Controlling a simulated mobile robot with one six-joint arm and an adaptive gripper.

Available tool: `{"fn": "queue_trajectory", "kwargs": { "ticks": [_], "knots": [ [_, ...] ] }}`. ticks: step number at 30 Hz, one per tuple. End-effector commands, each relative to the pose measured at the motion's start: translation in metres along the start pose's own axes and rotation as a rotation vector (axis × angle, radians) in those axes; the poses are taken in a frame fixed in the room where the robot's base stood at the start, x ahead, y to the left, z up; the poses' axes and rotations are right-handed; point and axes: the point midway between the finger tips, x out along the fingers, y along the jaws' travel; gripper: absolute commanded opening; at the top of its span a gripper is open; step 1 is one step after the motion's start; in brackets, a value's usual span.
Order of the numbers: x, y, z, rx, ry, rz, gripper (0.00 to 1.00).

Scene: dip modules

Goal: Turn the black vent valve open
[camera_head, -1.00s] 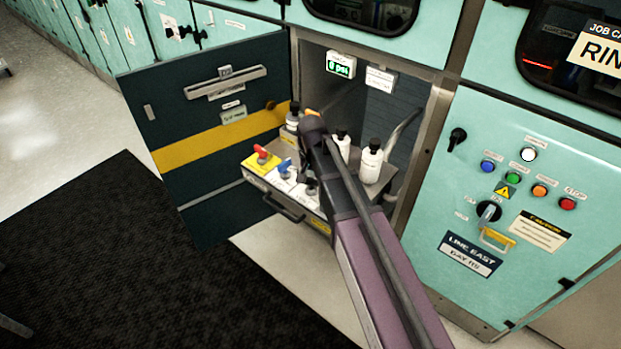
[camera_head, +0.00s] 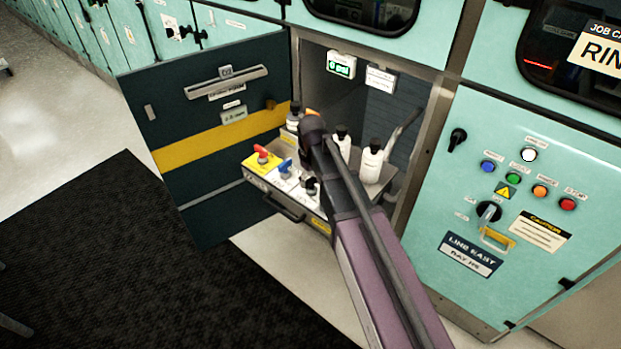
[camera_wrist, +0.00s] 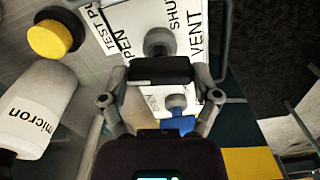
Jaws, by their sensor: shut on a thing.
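The black vent valve (camera_wrist: 160,70) has a bar handle lying left to right across the wrist view, between the two fingers of my gripper (camera_wrist: 161,76). The fingers are closed on its ends. White plates with "OPEN", "SHUT" and "VENT" lettering (camera_wrist: 197,38) lie around it. In the head view the black valve (camera_head: 311,187) shows at the front right of the pull-out tray (camera_head: 285,205), partly hidden by my arm. My gripper is mostly hidden there.
A red valve (camera_head: 264,155) and a blue valve (camera_head: 286,167) stand left of the black one. White bottles with black caps (camera_head: 371,160) stand behind on the tray. A dark open door (camera_head: 190,115) is at left. A display (camera_head: 341,65) hangs inside the cabinet.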

Motion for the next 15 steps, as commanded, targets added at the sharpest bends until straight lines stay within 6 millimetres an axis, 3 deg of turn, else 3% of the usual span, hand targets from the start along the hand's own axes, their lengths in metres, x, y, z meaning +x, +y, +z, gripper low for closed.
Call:
{"fn": "queue_trajectory", "kwargs": {
  "ticks": [15],
  "knots": [
    [0.0000,0.0012,-0.0010,-0.206,0.003,0.002,0.32]
  ]
}}
